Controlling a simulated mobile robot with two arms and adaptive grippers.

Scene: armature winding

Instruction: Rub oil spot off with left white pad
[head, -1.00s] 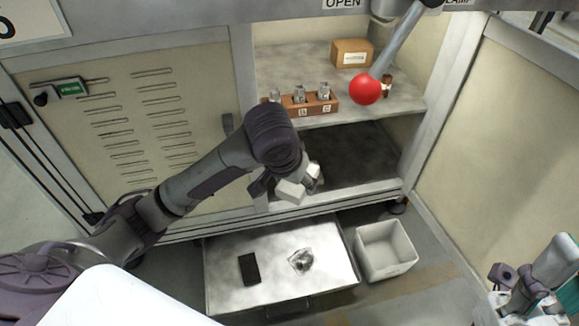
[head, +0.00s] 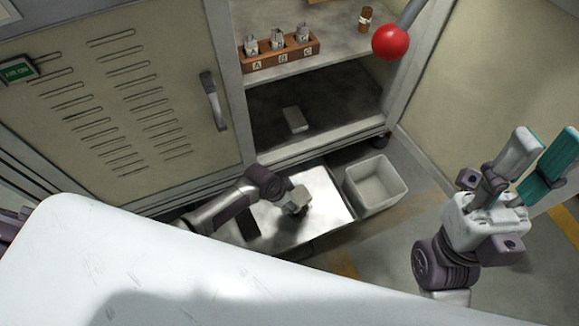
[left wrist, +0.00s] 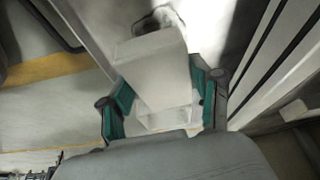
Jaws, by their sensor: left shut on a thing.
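My left gripper (head: 292,205) is shut on a white pad (head: 300,194) low over the pale metal drawer tray (head: 328,205). In the left wrist view the pad (left wrist: 155,68) sits between the teal fingers. A dark-edged oil spot (left wrist: 160,20) shows just beyond the pad's end, partly covered by it. I cannot tell whether the pad touches the tray. In the head view the spot is hidden behind the gripper. A second white pad (head: 294,119) lies on the dark lower shelf. My right gripper (head: 530,160) is raised at the right, open and empty.
A dark block (head: 248,225) lies at the tray's left, partly behind my arm. A white bin (head: 375,184) stands right of the tray. Above are a wooden rack (head: 282,55), a brown bottle (head: 366,18) and a red lever knob (head: 390,41). A cabinet door handle (head: 213,100) is at the left.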

